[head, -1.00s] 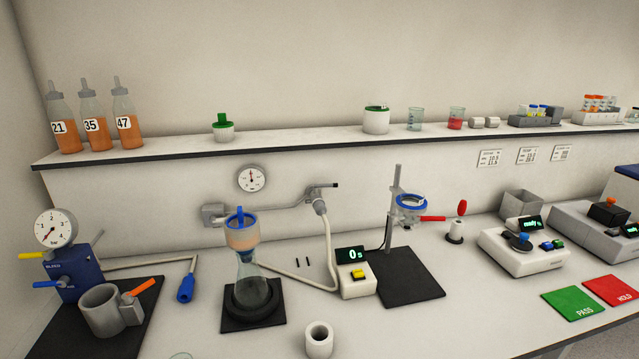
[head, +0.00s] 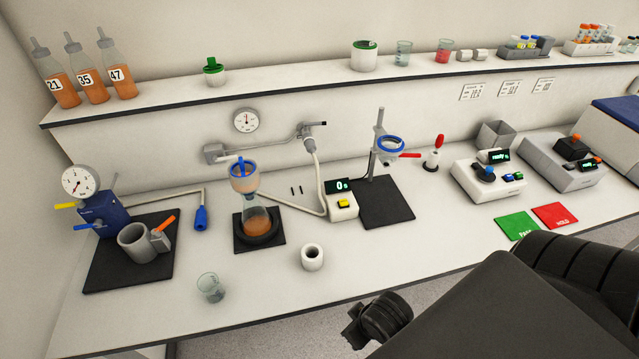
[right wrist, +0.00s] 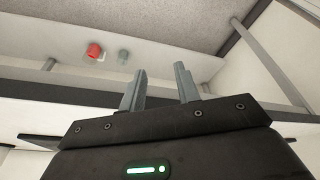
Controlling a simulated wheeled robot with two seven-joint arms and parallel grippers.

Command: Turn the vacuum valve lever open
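The vacuum valve lever is a small dark handle (head: 318,123) at the right end of the grey wall pipe (head: 265,143). It points right, roughly in line with the pipe. A pale hose (head: 317,165) hangs below the valve. The filter flask (head: 256,215), with a blue-rimmed funnel (head: 243,178) on top, stands on a black mat and holds orange liquid. My right arm enters at the lower right of the head view, well away from the lever. In the right wrist view my right gripper (right wrist: 160,92) is open and empty. My left gripper is not in view.
A round gauge (head: 246,120) is on the wall above the pipe. A timer box (head: 343,207), a white cup (head: 312,257) and a glass beaker (head: 210,287) stand on the bench. The shelf (head: 290,85) overhangs behind. The front middle of the bench is mostly clear.

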